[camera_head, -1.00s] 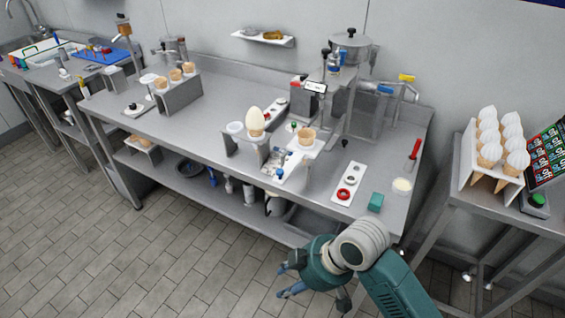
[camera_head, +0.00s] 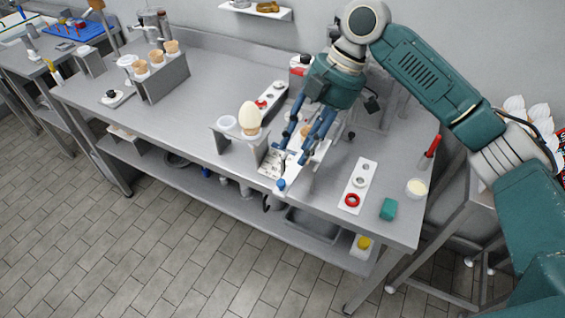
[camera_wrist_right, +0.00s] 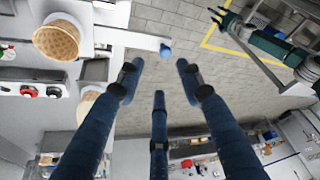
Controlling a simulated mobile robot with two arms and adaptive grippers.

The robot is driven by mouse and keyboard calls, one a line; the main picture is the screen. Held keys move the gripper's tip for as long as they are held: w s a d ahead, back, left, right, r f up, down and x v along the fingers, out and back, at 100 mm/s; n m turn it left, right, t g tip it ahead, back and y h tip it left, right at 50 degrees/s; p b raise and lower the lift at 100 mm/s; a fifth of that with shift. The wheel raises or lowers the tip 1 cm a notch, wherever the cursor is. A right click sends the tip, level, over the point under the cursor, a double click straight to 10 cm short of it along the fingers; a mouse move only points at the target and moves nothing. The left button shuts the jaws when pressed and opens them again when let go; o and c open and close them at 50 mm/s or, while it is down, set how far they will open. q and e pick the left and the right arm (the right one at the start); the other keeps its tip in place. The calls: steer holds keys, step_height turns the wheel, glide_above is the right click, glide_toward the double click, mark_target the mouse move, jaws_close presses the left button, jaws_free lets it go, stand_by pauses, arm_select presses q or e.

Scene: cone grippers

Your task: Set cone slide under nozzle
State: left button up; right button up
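The cone slide is a pale bar with a blue knob (camera_head: 281,184) at its front end, over the table's front edge. In the right wrist view the slide (camera_wrist_right: 125,40) carries a waffle cone (camera_wrist_right: 57,38), with the blue knob at its tip.
A cone rack (camera_head: 163,82) stands farther left.

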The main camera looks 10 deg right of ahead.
mark_target(281, 181)
steer(key=x, duration=0.2)
steer(key=p+x, duration=0.1)
steer(key=x, duration=0.2)
steer(key=s+x, duration=0.1)
steer(key=x, duration=0.1)
steer(key=shift+s+a+f+p, duration=0.1)
steer(key=shift+a+p, duration=0.15)
steer(key=shift+p, duration=0.15)
steer(key=shift+x, duration=0.9)
steer(key=shift+f, duration=0.1)
steer(key=c, duration=0.5)
jaws_close()
arm_select(q)
steer(key=s+r+g, duration=0.1)
steer(key=s+r, duration=0.1)
steer(key=s, duration=0.4)
steer(key=shift+s+a, duration=0.15)
steer(key=shift+s, duration=0.2)
